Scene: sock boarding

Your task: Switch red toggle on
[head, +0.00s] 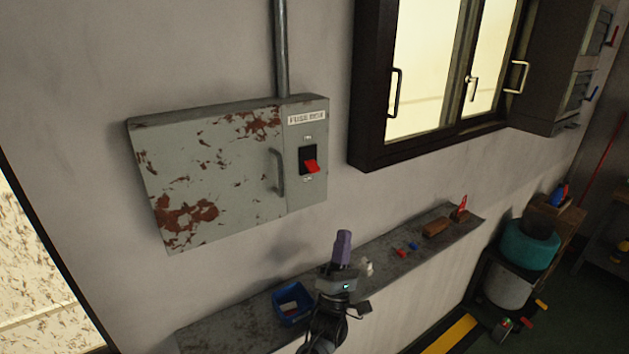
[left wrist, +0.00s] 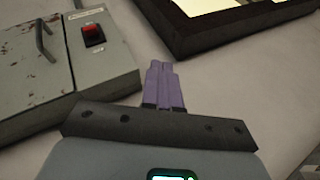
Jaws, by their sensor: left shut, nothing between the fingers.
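The red toggle (head: 312,166) sits on the right panel of the grey, rust-stained fuse box (head: 215,170) on the wall. In the head view its red lever sticks out and points downward, between small labels above and below. The toggle also shows in the left wrist view (left wrist: 93,34), left of my fingers. My left gripper (head: 343,240) has purple fingers, shut together and empty. It is below and slightly right of the toggle, apart from the box. In the left wrist view its fingertips (left wrist: 160,66) point up past the box's right side. My right gripper is not in view.
A ledge (head: 390,246) below the box holds a blue bin (head: 291,301), small red and blue pieces and a brown block (head: 436,227). A dark-framed window (head: 440,80) is at right. A box door handle (head: 278,172) stands out left of the toggle. The wall around my gripper is clear.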

